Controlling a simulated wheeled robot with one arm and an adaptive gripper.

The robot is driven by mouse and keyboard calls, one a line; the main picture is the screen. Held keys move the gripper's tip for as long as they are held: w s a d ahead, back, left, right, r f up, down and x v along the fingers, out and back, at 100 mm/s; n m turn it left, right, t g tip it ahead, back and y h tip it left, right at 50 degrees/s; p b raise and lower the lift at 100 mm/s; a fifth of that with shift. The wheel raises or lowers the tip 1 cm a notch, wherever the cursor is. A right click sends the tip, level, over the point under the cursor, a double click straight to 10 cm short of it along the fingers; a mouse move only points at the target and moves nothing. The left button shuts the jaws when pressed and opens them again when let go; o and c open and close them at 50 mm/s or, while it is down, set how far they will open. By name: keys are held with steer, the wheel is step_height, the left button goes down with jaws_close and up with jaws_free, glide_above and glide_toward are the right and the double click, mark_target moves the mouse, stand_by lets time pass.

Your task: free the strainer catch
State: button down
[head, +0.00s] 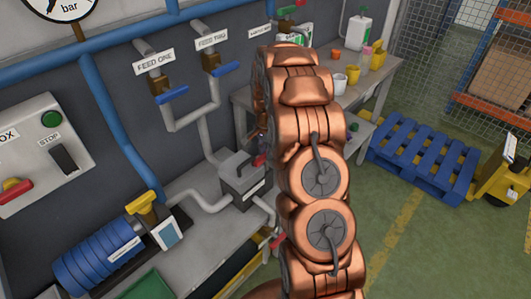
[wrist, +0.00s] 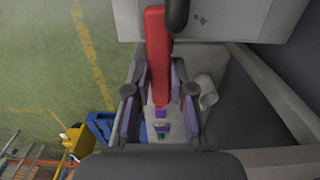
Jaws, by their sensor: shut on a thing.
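The strainer is a grey box (head: 242,180) on the bench in the head view, with pipes joining it and a label on its front. A red catch (head: 259,160) shows at its top right, beside my copper arm. In the wrist view the red catch (wrist: 156,45) is a long bar reaching down from the top between my finger pads. My gripper (wrist: 160,92) has purple pads, one on each side of the red bar, and is shut on it. In the head view my arm hides most of the gripper. Whether the catch is engaged cannot be told.
Blue valve levers (head: 173,95) labelled FEED ONE and FEED TWO are on the wall pipes. A blue ribbed cylinder (head: 98,256) lies on the bench at left. A second table (head: 338,118) with cups stands behind my arm.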

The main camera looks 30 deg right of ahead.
steer(key=n+b, duration=0.1)
steer(key=b, duration=0.1)
steer(key=n+b, duration=0.2)
steer(key=shift+f, duration=0.3)
steer(key=n+b, duration=0.2)
steer(key=n, duration=0.2)
steer(key=shift+b, duration=0.4)
steer(key=n+b, duration=0.2)
steer(key=n, duration=0.2)
steer(key=shift+r, duration=0.15)
steer(key=shift+r+n+b, duration=0.1)
steer(key=shift+n+b, duration=0.7)
steer(key=shift+n, duration=1.4)
steer(key=c, duration=1)
jaws_free()
steer(key=shift+r, duration=0.1)
